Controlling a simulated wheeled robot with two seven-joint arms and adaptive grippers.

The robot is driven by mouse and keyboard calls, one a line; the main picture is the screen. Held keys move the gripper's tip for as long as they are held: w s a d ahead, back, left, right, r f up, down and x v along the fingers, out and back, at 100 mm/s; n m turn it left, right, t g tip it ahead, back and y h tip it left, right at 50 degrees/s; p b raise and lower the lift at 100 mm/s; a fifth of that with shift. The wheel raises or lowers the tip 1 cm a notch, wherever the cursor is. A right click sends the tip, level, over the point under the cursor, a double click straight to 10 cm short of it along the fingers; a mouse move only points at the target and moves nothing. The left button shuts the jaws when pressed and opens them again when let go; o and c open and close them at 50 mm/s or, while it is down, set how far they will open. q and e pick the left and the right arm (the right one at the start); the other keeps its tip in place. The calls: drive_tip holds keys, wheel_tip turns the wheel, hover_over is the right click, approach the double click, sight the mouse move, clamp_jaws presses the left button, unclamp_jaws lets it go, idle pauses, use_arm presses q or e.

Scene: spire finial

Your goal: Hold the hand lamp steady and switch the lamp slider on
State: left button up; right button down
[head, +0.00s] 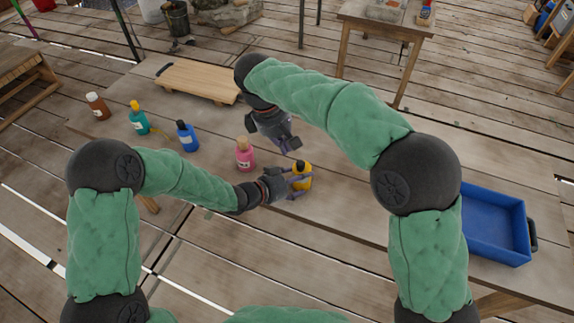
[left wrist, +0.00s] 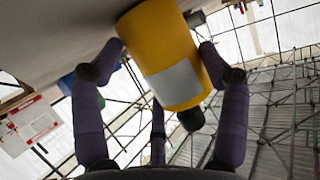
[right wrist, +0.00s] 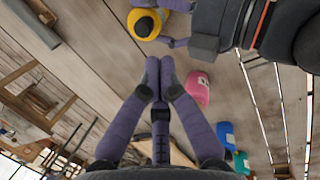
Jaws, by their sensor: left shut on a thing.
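The yellow hand lamp (head: 301,184) is upright at the near edge of the table, with a dark cap on top. My left gripper (head: 290,182) is shut around its body. In the left wrist view the yellow body (left wrist: 170,45) with a grey label sits between the purple fingers (left wrist: 155,62). Whether its base touches the table is not clear. My right gripper (head: 292,145) is just behind and above the lamp. In the right wrist view its fingertips (right wrist: 159,68) are together and empty, apart from the lamp's top (right wrist: 146,24). I cannot make out the slider.
A pink bottle (head: 244,156) stands close left of the lamp. Blue (head: 187,138), teal (head: 138,120) and brown (head: 98,107) bottles stand farther left. A wooden board (head: 198,80) lies behind them. A blue tray (head: 490,224) is at the right; the table between is clear.

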sight(300, 166)
use_arm(q)
drive_tip(key=shift+s+f, duration=0.15)
drive_tip(key=shift+f, duration=0.05)
use_arm(e)
drive_tip(key=a+n, duration=0.1)
drive_tip(key=n, duration=0.2)
drive_tip(key=n+h, duration=0.1)
drive_tip(key=n, duration=0.2)
drive_tip(key=s+a+n+t, duration=0.1)
drive_tip(key=n, duration=0.1)
drive_tip(key=shift+s+a+n, duration=0.1)
drive_tip(key=shift+a+n, duration=0.25)
drive_tip(key=shift+n, duration=0.05)
use_arm(q)
drive_tip(key=shift+s, duration=0.1)
use_arm(e)
drive_tip(key=x, duration=1)
drive_tip(key=shift+d, duration=0.2)
drive_tip(key=shift+r, duration=0.1)
use_arm(q)
drive_tip(key=shift+f, duration=0.1)
use_arm(e)
drive_tip(key=shift+w+d, duration=0.25)
drive_tip(key=shift+w, duration=0.35)
drive_tip(key=shift+w+d, duration=0.25)
drive_tip(key=shift+w, duration=0.35)
